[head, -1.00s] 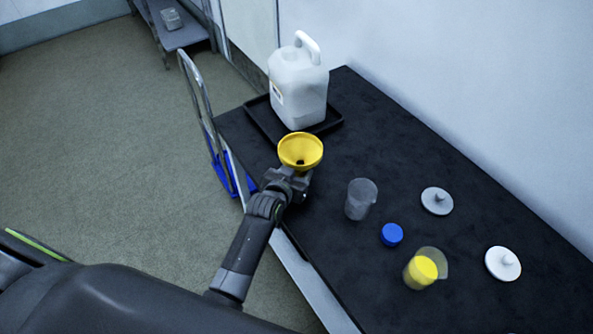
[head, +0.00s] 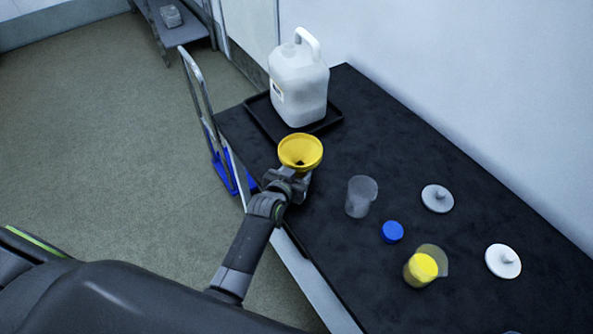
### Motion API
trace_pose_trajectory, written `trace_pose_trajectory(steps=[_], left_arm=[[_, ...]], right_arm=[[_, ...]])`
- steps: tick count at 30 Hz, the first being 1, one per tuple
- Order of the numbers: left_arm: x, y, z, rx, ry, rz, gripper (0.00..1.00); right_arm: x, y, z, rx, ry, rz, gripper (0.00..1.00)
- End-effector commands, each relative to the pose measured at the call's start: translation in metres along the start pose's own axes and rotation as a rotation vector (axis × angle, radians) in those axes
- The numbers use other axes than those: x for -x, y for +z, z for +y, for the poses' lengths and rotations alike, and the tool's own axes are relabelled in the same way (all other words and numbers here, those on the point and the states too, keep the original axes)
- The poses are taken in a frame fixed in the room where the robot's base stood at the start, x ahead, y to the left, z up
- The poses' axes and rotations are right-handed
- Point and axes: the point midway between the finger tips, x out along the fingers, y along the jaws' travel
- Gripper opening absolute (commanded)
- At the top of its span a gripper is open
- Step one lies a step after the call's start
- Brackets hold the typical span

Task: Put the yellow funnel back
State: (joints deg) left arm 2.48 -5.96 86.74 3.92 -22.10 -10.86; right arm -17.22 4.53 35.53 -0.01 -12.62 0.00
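The yellow funnel (head: 301,150) is upright, its wide mouth facing up, at the front left part of the black table (head: 470,200). My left gripper (head: 300,176) is shut on the funnel below its cone; the stem and the fingertips are mostly hidden. The funnel is just in front of the black tray (head: 262,122) in the picture. A white jug (head: 298,90) with a handle stands on that tray. My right gripper is not in view.
An empty clear beaker (head: 361,197), a blue cap (head: 392,232) and a beaker with yellow content (head: 420,270) stand right of my arm. A grey lid (head: 437,198) and a white lid (head: 503,261) lie further right. A blue-based trolley (head: 222,170) is left of the table.

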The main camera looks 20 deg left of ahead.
Motion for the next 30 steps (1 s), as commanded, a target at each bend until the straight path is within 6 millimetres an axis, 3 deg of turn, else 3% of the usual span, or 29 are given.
trace_pose_trajectory(steps=[23,24,28,30], left_arm=[[-0.0025,0.0050,-0.0001,0.000,0.000,0.002,0.21],[-0.0025,0.0050,-0.0001,0.000,0.000,0.002,0.54],[-0.0025,0.0051,0.0000,0.000,0.000,0.002,0.71],[-0.0024,0.0052,0.0000,0.000,0.000,0.002,0.74]], right_arm=[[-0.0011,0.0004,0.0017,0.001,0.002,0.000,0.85],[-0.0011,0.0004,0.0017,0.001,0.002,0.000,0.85],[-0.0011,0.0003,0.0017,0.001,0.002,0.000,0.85],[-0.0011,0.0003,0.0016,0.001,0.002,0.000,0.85]])
